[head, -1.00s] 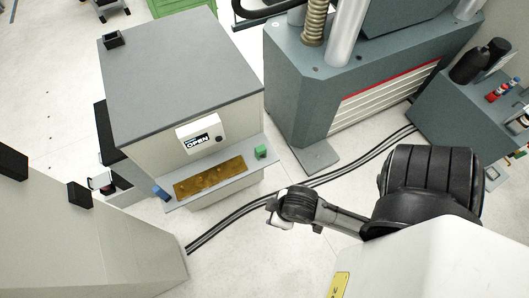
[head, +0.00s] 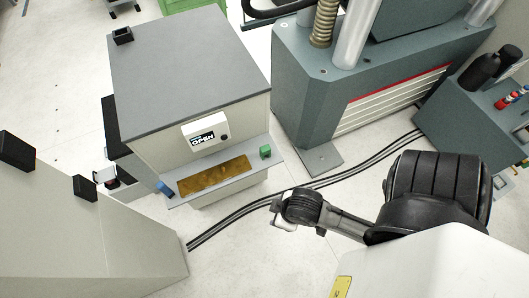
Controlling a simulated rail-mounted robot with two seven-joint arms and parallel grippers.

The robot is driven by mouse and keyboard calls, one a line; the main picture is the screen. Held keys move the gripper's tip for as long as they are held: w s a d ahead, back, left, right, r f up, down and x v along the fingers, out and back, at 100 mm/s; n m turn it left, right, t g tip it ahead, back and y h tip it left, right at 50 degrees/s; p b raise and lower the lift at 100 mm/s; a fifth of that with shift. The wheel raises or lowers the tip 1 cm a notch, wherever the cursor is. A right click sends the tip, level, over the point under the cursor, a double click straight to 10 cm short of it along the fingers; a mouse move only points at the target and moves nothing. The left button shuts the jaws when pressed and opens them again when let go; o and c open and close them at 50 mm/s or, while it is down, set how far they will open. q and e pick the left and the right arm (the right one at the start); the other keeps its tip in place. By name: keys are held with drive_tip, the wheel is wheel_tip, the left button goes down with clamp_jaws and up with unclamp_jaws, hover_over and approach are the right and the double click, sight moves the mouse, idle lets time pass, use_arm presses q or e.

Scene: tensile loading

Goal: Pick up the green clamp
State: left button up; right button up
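The green clamp (head: 265,151) is a small green block at the right end of a narrow grey shelf (head: 213,191) on the front of a grey cabinet (head: 190,90). My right gripper (head: 280,214) is below and a little right of the clamp in the picture, apart from it, at the end of my black and white arm. Its fingers are small and partly hidden by the wrist, so I cannot tell whether it is open. My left gripper does not show.
A brown plate (head: 214,176) and a blue block (head: 166,188) are also on the shelf. A small display (head: 203,137) reading "OPEN" is above it. A large grey-green machine (head: 305,90) stands to the right. Dark cables (head: 330,181) run along the pale floor.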

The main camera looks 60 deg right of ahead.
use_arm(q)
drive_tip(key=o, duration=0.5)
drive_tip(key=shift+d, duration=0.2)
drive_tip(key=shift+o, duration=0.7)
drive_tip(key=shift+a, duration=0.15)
